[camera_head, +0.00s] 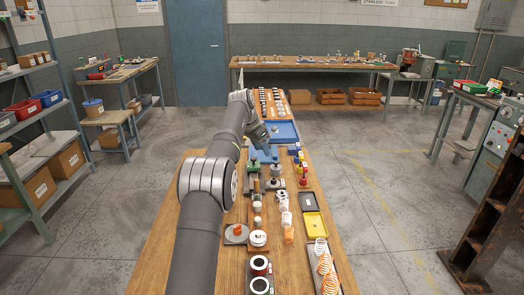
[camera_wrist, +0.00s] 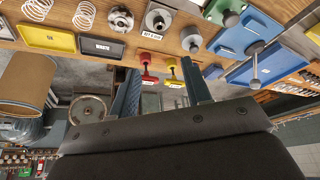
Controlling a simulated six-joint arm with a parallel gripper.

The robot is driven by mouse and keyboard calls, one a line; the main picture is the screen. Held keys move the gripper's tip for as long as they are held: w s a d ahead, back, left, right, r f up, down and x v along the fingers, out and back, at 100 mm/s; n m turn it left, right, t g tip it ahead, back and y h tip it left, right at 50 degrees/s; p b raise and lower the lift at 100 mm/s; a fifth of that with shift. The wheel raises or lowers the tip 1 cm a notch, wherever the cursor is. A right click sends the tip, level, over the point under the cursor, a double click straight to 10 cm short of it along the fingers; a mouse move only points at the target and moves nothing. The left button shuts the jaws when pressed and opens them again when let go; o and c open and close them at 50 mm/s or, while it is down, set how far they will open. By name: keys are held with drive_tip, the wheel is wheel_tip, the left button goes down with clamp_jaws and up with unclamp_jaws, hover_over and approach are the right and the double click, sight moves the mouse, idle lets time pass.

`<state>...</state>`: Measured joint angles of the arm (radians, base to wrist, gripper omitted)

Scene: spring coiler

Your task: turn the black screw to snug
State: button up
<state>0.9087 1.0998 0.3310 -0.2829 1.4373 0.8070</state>
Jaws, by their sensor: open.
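My gripper (camera_wrist: 160,65) is open and empty in the wrist view, its two dark fingers well apart. In the head view my gripper (camera_head: 266,148) hangs over the bench near the blue tray. I cannot tell for sure which part is the black screw. A dark-ended upright screw (camera_wrist: 255,82) stands on a blue block (camera_wrist: 256,62), to the right of my fingers in the wrist view. My fingers appear apart from both.
Red-topped (camera_wrist: 149,80) and yellow-topped (camera_wrist: 171,72) pieces stand near my fingers. Springs (camera_head: 325,265), a yellow tray (camera_head: 315,225) and several metal parts crowd the bench (camera_head: 175,240). The blue tray (camera_head: 287,131) lies farther back. The bench's left strip is mostly under my arm.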

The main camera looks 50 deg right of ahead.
sight(274, 180)
drive_tip(key=shift+c, duration=1.4)
drive_tip(key=s+n+t+y, duration=0.1)
drive_tip(key=s+n+t, duration=0.3)
drive_tip(key=n, duration=0.5)
drive_tip(key=shift+g, duration=0.3)
drive_tip(key=x, duration=0.5)
drive_tip(key=s+x, duration=0.1)
drive_tip(key=x, duration=1.1)
drive_tip(key=shift+s+d+f, duration=0.25)
drive_tip(key=shift+d+f, duration=0.05)
drive_tip(key=shift+d, duration=0.1)
clamp_jaws()
drive_tip(key=c, duration=0.7)
unclamp_jaws()
